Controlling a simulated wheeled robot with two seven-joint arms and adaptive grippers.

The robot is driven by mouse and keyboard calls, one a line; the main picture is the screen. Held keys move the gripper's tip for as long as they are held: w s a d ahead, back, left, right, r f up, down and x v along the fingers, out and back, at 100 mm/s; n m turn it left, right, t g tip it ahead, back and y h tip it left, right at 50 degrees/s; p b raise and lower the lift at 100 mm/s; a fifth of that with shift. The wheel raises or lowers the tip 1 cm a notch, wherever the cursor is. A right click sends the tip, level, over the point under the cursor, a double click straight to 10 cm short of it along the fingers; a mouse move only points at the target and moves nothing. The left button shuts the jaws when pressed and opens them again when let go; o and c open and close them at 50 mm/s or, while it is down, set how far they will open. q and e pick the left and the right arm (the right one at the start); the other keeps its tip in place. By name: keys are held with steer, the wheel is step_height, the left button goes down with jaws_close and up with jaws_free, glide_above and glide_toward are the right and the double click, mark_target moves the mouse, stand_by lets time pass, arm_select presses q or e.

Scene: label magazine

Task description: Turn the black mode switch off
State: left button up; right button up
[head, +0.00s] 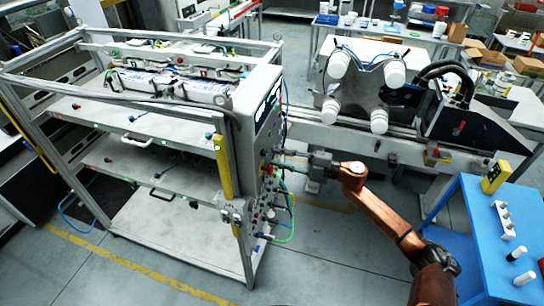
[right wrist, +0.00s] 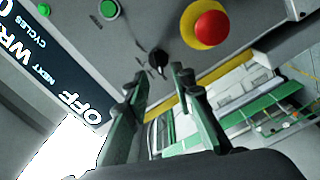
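The black mode switch (right wrist: 158,62) is a small dark knob on the grey panel (right wrist: 140,32) in the right wrist view. A pale mark shows on the knob. My right gripper (right wrist: 160,73) is open, one finger on each side of the switch in the picture. I cannot tell whether the fingers touch it. In the head view my right gripper (head: 290,160) is at the right side of the metal rack, close to its panel (head: 262,105). The switch is too small to make out there. My left gripper is not in view.
A red stop button (right wrist: 212,27) on a yellow collar sits just right of the switch. Green buttons (right wrist: 108,9) and a dark display (right wrist: 52,62) reading "OFF" are at left. Cables (head: 288,205) hang below the panel. A blue table (head: 490,235) stands at right.

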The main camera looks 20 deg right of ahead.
steer(key=v, duration=0.8)
steer(key=shift+s+d, duration=0.2)
